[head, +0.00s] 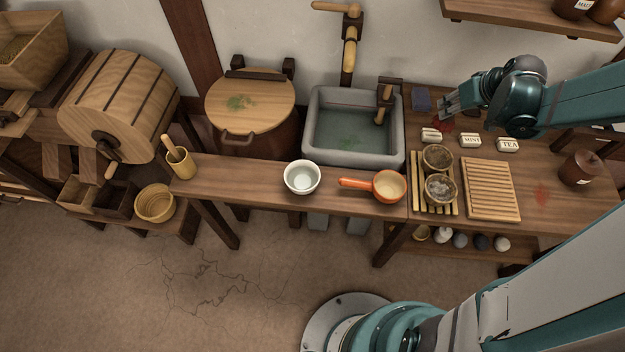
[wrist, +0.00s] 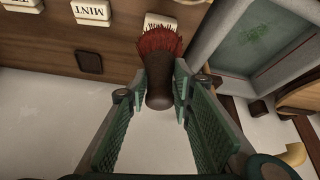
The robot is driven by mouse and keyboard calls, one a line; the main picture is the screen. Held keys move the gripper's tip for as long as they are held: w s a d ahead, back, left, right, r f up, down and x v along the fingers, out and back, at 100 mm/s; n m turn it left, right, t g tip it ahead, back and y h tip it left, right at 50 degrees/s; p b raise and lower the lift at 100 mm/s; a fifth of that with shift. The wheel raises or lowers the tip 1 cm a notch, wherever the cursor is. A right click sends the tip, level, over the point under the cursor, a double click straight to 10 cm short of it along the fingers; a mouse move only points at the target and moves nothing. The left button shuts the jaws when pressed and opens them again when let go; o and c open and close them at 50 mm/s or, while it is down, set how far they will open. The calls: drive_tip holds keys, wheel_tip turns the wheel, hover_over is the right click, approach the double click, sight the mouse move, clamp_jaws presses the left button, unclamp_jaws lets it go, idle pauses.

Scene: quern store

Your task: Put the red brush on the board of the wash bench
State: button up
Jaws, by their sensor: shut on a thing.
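The red brush has red bristles and a dark brown handle. In the wrist view the brush (wrist: 159,84) stands between both fingers of my gripper (wrist: 160,76), which is shut on its handle, with the bristles pointing away from the palm. In the head view my gripper (head: 447,110) is over the back of the wash bench (head: 545,207), right of the stone sink. The red bristles (head: 443,125) show just below it, close to a white label block; I cannot tell whether they touch anything. A slatted wooden board (head: 491,189) lies bare on the bench, nearer the front.
Two dark-filled pots (head: 439,188) stand on a slatted rack left of the board. White label blocks (head: 470,140) lie behind it. An orange-handled pan (head: 389,187) and white bowl (head: 302,178) stand left. A brown jar (head: 580,168) stands right. The sink (head: 354,158) is left of my gripper.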

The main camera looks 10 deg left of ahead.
drive_tip(key=s+a+n+g+y, duration=0.1)
drive_tip(key=s+a+n, duration=0.15)
drive_tip(key=a, duration=1.25)
drive_tip(key=s+a+n+y, duration=0.2)
drive_tip(key=a+n, duration=0.2)
drive_tip(key=a, duration=1.2)
drive_tip(key=s+a+n+g, duration=0.1)
drive_tip(key=s+a+n, duration=0.1)
drive_tip(key=s+a, duration=0.6)
drive_tip(key=s+a+n+g+y, duration=0.1)
drive_tip(key=s+a+n+g, duration=0.1)
drive_tip(key=s+a, duration=0.7)
drive_tip(key=a+n, duration=0.1)
drive_tip(key=a, duration=0.5)
drive_tip(key=shift+n, duration=0.35)
drive_tip(key=shift+f+b, duration=1.1)
drive_tip(key=shift+f, duration=1.75)
drive_tip(key=shift+f+b, duration=0.65)
drive_tip(key=shift+f, duration=1.4)
